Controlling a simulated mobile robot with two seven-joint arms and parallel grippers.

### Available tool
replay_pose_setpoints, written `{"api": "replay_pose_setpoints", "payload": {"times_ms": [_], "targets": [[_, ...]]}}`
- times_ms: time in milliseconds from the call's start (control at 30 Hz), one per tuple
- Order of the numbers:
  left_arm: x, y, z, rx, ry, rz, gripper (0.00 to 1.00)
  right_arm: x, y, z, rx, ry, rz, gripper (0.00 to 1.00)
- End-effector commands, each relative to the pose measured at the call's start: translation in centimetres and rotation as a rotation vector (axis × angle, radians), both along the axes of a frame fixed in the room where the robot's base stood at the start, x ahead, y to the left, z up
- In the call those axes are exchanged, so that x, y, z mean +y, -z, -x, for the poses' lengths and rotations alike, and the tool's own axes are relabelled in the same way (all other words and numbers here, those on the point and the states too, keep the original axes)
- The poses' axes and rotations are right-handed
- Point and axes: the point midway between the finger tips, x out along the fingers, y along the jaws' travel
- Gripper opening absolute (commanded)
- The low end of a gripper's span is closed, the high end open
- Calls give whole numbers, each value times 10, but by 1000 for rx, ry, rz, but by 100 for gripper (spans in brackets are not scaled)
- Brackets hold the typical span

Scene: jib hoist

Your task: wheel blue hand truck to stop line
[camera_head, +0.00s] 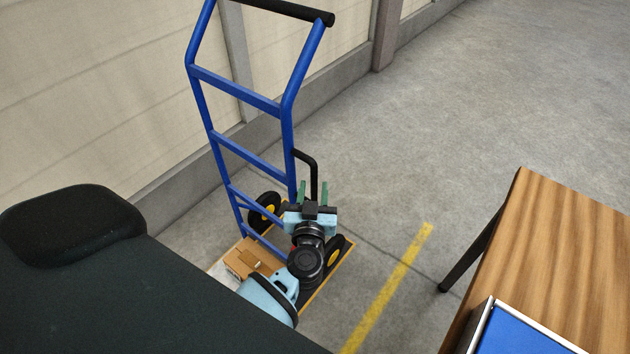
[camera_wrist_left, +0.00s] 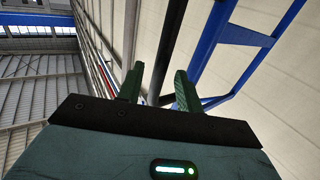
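The blue hand truck (camera_head: 237,147) stands upright near the wall, left of centre in the head view. It has black wheels with yellow hubs, a black top bar (camera_head: 285,11) and a black side handle (camera_head: 305,158). A cardboard box (camera_head: 252,258) sits low at its foot. My left gripper (camera_head: 313,188) is open, its green fingers pointing up on either side of the side handle's upright part. In the left wrist view, that dark bar (camera_wrist_left: 160,60) shows between the parted fingers (camera_wrist_left: 158,88). A yellow stop line (camera_head: 390,288) lies on the floor right of the truck. My right gripper is out of view.
A wooden table (camera_head: 560,235) with a blue tray (camera_head: 525,335) stands at the right, its dark leg (camera_head: 467,262) beyond the yellow line. A panelled wall (camera_head: 90,100) runs behind the truck. The grey floor (camera_head: 480,100) is clear towards the back right.

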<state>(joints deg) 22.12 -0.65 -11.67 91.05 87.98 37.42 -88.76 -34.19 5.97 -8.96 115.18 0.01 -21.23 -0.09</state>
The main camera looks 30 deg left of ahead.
Motion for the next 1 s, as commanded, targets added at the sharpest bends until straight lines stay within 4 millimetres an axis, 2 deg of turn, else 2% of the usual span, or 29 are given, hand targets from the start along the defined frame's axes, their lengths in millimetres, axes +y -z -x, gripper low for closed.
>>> {"api": "replay_pose_setpoints", "payload": {"times_ms": [200,567,667,867,1000], "targets": [[12,1,-23,0,-1,-1,36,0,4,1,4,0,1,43],[14,0,-29,0,-1,0,36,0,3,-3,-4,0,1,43],[14,0,-28,0,-1,0,27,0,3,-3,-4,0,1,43],[14,0,-28,0,-1,0,0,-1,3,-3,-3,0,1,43],[14,0,-28,0,-1,0,0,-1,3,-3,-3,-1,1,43]]}}
